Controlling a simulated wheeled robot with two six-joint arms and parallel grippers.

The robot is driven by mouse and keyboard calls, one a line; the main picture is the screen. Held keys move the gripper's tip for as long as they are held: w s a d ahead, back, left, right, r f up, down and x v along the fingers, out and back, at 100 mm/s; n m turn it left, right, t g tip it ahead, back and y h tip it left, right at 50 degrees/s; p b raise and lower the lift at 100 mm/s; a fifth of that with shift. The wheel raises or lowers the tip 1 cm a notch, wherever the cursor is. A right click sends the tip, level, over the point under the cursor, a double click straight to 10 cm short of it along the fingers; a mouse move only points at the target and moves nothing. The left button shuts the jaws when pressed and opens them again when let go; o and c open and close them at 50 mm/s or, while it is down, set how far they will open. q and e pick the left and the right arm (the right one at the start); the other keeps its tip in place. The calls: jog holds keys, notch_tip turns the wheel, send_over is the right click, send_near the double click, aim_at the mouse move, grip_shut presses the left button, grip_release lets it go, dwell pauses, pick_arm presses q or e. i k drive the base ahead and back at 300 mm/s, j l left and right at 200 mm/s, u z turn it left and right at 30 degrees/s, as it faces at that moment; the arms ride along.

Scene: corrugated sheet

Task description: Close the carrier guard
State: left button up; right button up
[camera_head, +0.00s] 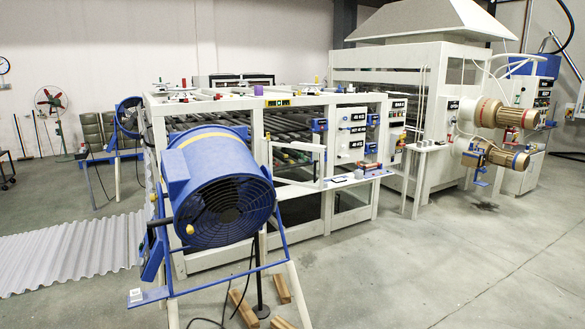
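A long white-framed machine with dark rollers (205,123) stands in the middle of the view. On its front side a white framed piece (297,147) juts out at an angle beside the rollers; it looks like a guard standing open, but I cannot tell for sure that it is the carrier guard. Its lower edge is near a small shelf (345,181). Neither of my grippers is in view.
A large blue fan (222,190) on a blue and white stand blocks part of the machine's near left side. Wooden blocks (244,308) and a black cable lie below it. Corrugated sheet (70,253) lies at left. The floor (470,260) at right is clear.

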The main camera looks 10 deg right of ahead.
aim_at(302, 145)
jog(key=i+l+z, duration=0.35)
jog(key=i+z, duration=0.3)
jog(key=i, duration=0.25)
jog(key=i+l+z, duration=0.2)
jog(key=i+z, duration=0.15)
jog(key=i, duration=0.2)
jog(key=i+z, duration=0.35)
jog(key=i, duration=0.25)
jog(key=i+j+z, duration=0.15)
jog(key=i+z, duration=0.2)
jog(key=i, duration=0.2)
jog(key=i+u, duration=0.15)
jog(key=i, duration=0.3)
jog(key=i+l+u, duration=0.15)
jog(key=i, duration=0.25)
jog(key=i+j+u, duration=0.15)
jog(key=i+u, duration=0.5)
jog(key=u, duration=0.15)
jog(key=i+u, duration=0.35)
